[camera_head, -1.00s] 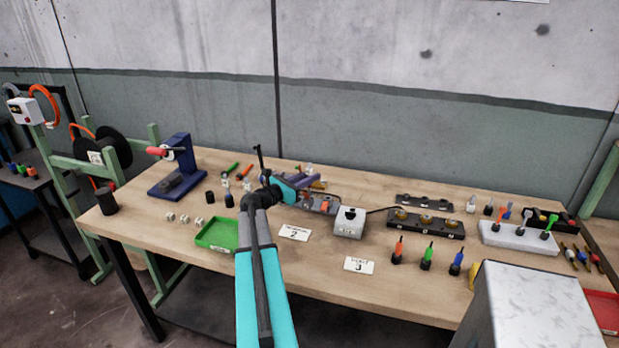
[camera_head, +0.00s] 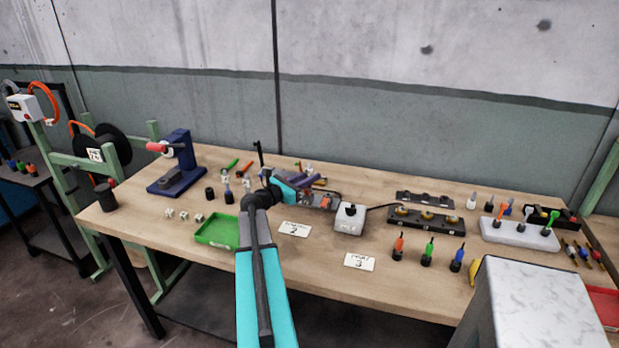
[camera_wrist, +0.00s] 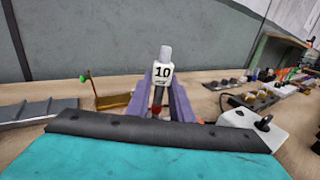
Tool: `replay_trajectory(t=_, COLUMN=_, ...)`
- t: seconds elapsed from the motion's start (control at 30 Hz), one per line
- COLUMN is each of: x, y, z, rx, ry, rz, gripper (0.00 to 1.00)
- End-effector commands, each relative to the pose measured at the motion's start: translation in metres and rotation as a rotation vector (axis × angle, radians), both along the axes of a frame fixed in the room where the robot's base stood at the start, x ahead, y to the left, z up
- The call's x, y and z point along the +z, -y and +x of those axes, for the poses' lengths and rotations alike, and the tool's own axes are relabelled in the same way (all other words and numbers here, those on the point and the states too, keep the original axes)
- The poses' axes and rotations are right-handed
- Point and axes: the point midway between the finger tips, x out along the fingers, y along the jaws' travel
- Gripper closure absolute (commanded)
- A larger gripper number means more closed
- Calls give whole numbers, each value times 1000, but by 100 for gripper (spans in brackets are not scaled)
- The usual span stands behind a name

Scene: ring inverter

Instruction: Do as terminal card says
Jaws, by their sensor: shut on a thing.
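My gripper (camera_wrist: 163,100) has purple fingers, shut on a small white piece marked 10 (camera_wrist: 162,72) with a narrower top and a dark red part below. In the head view my gripper (camera_head: 314,181) is over the middle of the bench, behind the white box. The held piece is too small there to make out clearly. A white card with a 2 (camera_head: 294,229) and another with a 3 (camera_head: 359,262) lie on the bench. Their smaller print cannot be read.
A white box with a black knob (camera_head: 349,222) stands right of my arm. A green tray (camera_head: 217,232), small white cubes (camera_head: 184,215) and a blue press (camera_head: 176,168) are left. A black socket block (camera_head: 426,221), coloured drivers (camera_head: 429,255) and a white rack (camera_head: 520,234) are right.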

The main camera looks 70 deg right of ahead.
Motion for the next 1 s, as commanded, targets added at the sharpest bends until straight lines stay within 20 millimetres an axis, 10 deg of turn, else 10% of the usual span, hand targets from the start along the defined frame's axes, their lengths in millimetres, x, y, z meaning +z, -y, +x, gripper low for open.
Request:
replay_trajectory(t=0.67, x=-12, y=0, z=0, rx=0, ry=0, rz=1, gripper=100)
replay_trajectory(t=0.7, x=-13, y=0, z=0, rx=0, ry=0, rz=1, gripper=78)
replay_trajectory(t=0.8, x=-12, y=0, z=0, rx=0, ry=1, rz=2, gripper=62)
replay_trajectory(t=1.0, x=-12, y=0, z=0, rx=0, ry=0, rz=1, gripper=58)
